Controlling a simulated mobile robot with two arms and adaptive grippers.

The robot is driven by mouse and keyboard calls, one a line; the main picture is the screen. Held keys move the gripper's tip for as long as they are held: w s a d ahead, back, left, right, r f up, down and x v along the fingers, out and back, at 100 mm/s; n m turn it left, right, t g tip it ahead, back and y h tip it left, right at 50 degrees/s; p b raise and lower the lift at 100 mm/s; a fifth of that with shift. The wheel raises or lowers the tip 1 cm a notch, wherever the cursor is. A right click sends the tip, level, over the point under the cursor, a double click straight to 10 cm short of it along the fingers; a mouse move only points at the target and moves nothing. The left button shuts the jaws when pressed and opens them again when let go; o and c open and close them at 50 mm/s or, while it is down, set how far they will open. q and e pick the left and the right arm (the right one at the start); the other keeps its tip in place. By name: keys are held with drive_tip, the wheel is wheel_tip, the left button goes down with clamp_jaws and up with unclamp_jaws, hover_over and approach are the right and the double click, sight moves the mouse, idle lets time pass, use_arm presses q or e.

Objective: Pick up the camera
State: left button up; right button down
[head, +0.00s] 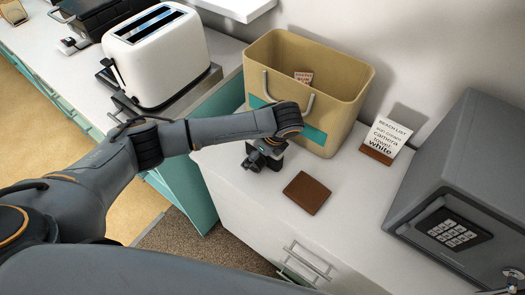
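My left arm reaches in from the left, and its gripper (262,160) points down at the white worktop in front of the beige bag. Dark parts cluster at the fingertips. I cannot separate a camera from the gripper's own dark fingers there, so I cannot tell whether it holds one. No camera shows clearly elsewhere. My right gripper is not in view.
The beige bag (345,78) with a teal band stands open right behind the gripper. A brown wallet-like item (307,193) lies to the right. A list card (387,138), a grey safe (470,150) and a white toaster (158,55) stand around.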

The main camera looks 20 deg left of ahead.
use_arm(q)
drive_tip(key=shift+x, duration=0.95)
drive_tip(key=shift+c, duration=0.4)
drive_tip(key=shift+r, duration=0.1)
drive_tip(key=c, duration=1.7)
drive_tip(key=shift+o, duration=0.2)
